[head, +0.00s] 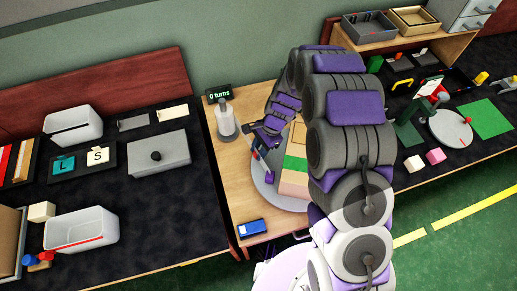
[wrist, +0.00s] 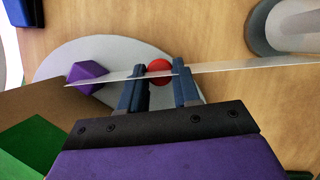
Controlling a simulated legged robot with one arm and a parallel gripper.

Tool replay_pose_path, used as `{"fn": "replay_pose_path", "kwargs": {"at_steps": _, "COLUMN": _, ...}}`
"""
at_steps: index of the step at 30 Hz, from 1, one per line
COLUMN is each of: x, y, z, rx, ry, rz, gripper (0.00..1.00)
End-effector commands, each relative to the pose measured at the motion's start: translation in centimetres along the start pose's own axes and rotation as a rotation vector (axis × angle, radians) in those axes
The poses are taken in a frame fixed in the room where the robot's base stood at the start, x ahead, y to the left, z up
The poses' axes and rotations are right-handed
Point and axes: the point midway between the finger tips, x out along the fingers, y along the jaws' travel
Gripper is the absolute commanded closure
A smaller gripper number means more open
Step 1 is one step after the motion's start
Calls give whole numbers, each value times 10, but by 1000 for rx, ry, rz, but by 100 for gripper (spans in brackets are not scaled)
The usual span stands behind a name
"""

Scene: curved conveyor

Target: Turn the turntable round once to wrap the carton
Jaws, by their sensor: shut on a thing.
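The grey turntable (head: 262,190) stands on the wooden table, and its disc shows in the wrist view (wrist: 60,60). The tan carton (head: 294,178) with a green patch sits on it, partly hidden behind my arm. My gripper (wrist: 160,88) is low over the disc's edge beside the carton, its blue fingers shut on a red knob (wrist: 159,66). A thin pale film (wrist: 230,68) runs past the fingers from a purple block (wrist: 87,77) on the disc towards the grey roll stand (head: 227,122). A display (head: 219,92) reads "0 turns".
A blue box (head: 251,228) lies near the table's front edge. The left bench holds white bins (head: 81,230) and a grey lidded box (head: 158,155). The right bench has another round disc (head: 450,128) and a green mat (head: 489,119). My arm hides part of the table.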

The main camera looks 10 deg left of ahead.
Motion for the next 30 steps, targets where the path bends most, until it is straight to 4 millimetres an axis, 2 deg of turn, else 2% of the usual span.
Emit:
{"fn": "replay_pose_path", "kwargs": {"at_steps": 1, "x": 0, "y": 0, "z": 0, "rx": 0, "ry": 1, "rz": 1, "gripper": 78}}
{"fn": "replay_pose_path", "kwargs": {"at_steps": 8, "x": 1, "y": -1, "z": 1, "rx": 0, "ry": 2, "rz": 3, "gripper": 100}}
{"fn": "replay_pose_path", "kwargs": {"at_steps": 23, "x": 2, "y": 0, "z": 2, "rx": -12, "ry": 1, "rz": 8, "gripper": 100}}
{"fn": "replay_pose_path", "kwargs": {"at_steps": 30, "x": 4, "y": 6, "z": 9, "rx": -68, "ry": 0, "rz": 32, "gripper": 100}}
